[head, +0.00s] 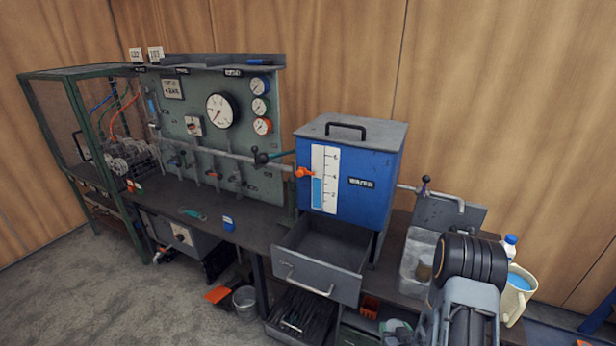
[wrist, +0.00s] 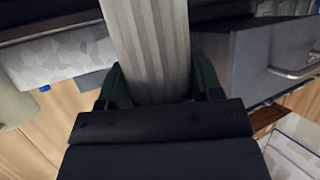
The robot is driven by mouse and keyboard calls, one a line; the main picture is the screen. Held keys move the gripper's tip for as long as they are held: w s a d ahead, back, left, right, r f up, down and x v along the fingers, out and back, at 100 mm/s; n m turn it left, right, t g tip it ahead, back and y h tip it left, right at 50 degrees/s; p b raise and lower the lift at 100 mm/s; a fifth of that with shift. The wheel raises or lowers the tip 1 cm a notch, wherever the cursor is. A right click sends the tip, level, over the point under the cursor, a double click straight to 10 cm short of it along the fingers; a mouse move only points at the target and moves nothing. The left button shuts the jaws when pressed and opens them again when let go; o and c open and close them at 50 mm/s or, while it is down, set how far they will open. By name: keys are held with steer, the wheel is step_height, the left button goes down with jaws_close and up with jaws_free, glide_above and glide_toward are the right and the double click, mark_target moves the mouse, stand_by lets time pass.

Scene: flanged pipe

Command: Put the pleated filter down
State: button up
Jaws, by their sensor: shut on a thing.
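The pleated filter (wrist: 148,45) is a pale grey-beige ribbed cylinder, running from my gripper to the top edge in the wrist view. My gripper (wrist: 160,84) is shut on it, with a dark green finger on each side. The filter's far end is cut off by the frame, and I cannot tell whether it touches anything. In the head view my arm covers the gripper. A small brownish shape shows by the grey metal basin (head: 412,252); I cannot tell whether it is the filter.
The grey drawer (head: 318,262) under the blue tank (head: 350,175) stands open, left of the basin. It also shows right of the filter in the wrist view (wrist: 262,62). A cream jug (head: 515,292) and a bottle (head: 510,245) stand at right. The dark bench (head: 190,222) has bare room at left.

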steer(key=w+a+r+p, duration=0.2)
steer(key=a+r+p, duration=0.3)
steer(key=a+r, duration=0.3)
steer(key=shift+a, duration=0.5)
